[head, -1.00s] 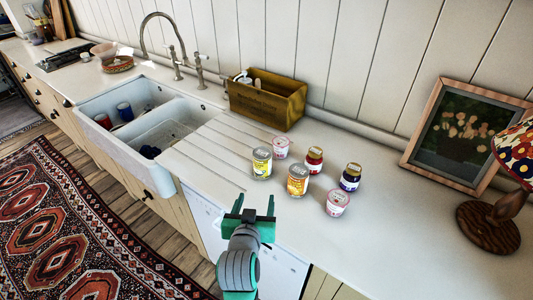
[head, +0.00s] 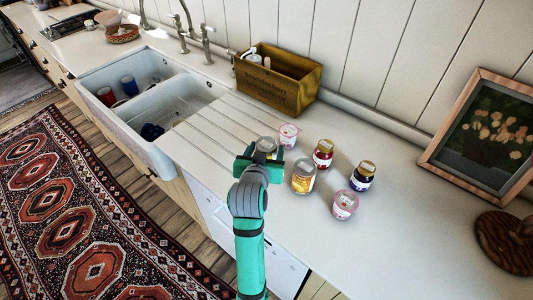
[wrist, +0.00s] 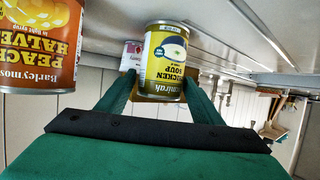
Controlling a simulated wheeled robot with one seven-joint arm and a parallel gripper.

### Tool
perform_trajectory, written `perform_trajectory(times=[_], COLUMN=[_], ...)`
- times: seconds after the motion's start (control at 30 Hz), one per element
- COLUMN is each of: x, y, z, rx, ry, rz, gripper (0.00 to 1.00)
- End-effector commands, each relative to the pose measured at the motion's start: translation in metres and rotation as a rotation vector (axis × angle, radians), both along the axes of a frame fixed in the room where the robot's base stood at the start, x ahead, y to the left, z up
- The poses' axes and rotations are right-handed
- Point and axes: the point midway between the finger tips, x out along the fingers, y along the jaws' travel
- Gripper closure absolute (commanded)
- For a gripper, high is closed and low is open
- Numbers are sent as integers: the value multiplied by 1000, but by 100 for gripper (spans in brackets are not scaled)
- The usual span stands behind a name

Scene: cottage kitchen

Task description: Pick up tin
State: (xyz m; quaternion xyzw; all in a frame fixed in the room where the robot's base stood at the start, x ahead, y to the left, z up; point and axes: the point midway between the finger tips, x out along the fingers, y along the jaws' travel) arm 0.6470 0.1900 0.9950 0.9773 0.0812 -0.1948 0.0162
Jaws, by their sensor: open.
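A yellow and green chicken soup tin (wrist: 165,62) stands upright on the worktop. In the wrist view, which is upside down, it sits between my fingertips or just beyond them. In the head view only the tin's top (head: 267,144) shows past my gripper (head: 264,157). My gripper (wrist: 160,84) is open, a finger on each side of the tin, with no clear grip on it. An orange peach halves tin (head: 303,178) stands close to the right of my gripper; it also fills the upper left of the wrist view (wrist: 40,40).
A white and pink pot (head: 288,136) stands just behind the soup tin. A red jar (head: 323,155), a dark blue jar (head: 362,177) and another pink pot (head: 345,204) stand to the right. A wooden box (head: 275,80) is behind; the sink (head: 150,100) is left.

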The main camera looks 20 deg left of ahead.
Motion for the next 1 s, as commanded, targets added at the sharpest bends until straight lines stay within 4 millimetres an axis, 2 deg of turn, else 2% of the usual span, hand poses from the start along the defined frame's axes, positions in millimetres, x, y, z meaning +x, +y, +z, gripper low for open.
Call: perform_trajectory(times=[0.4, 0.73, 0.9, 1.0], x=[43, 48, 48, 48], y=[8, 10, 9, 9], z=[-16, -19, -19, -18], rx=[1, 0, 0, 1], ry=[-1, -1, -1, -3], rz=[1, 2, 2, 2], gripper=[40, 40, 80, 82])
